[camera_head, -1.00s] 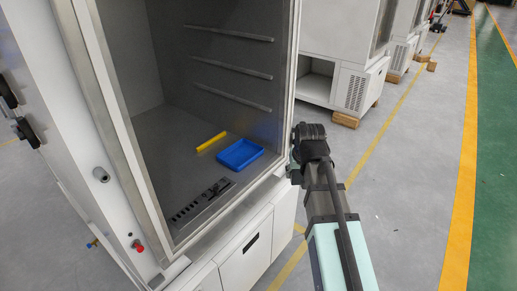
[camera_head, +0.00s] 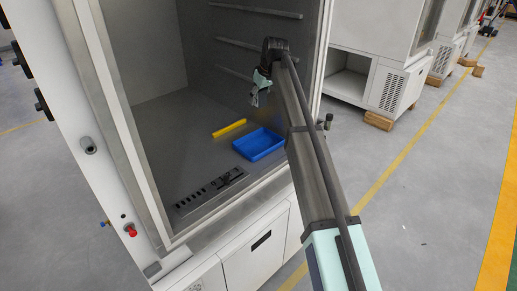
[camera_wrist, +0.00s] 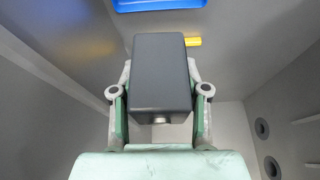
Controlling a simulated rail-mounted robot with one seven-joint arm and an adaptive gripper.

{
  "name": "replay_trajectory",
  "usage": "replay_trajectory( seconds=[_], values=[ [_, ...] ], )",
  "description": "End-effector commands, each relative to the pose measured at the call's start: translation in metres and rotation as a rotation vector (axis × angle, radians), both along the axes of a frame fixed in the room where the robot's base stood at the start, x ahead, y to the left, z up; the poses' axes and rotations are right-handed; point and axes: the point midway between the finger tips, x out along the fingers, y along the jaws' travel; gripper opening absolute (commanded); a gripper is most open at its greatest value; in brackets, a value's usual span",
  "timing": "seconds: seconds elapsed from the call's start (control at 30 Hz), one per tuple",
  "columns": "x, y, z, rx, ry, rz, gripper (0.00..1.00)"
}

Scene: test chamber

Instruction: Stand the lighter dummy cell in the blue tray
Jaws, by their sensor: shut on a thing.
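My gripper (camera_head: 258,86) is inside the open chamber, above and behind the blue tray (camera_head: 259,145), on the end of my reaching arm. In the wrist view it is shut on a dark grey box-shaped cell (camera_wrist: 161,72), with one finger on each side and a small round metal stub at the cell's near end. The held cell is hard to make out in the head view. The blue tray looks empty and lies on the chamber floor. Its edge also shows at the top of the wrist view (camera_wrist: 160,5), apart from the cell. Whether this cell is the lighter one cannot be told.
A yellow bar (camera_head: 229,128) lies on the floor left of the tray. A dark slotted rack (camera_head: 210,190) lies near the front opening. Shelf rails (camera_head: 250,10) line the chamber wall. The door frame (camera_head: 318,75) stands close to my arm.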

Motion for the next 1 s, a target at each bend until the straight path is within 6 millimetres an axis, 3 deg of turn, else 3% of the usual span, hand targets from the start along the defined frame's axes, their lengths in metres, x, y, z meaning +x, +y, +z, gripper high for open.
replay_trajectory(
  seconds=[0.17, 0.7, 1.0],
  values=[
    [0.003, 0.006, -0.018, -0.002, 0.002, 0.029, 0.07],
    [0.003, 0.005, -0.137, -0.002, 0.001, 0.026, 0.07],
    [0.004, 0.005, -0.158, -0.001, -0.002, 0.026, 0.07]
  ],
)
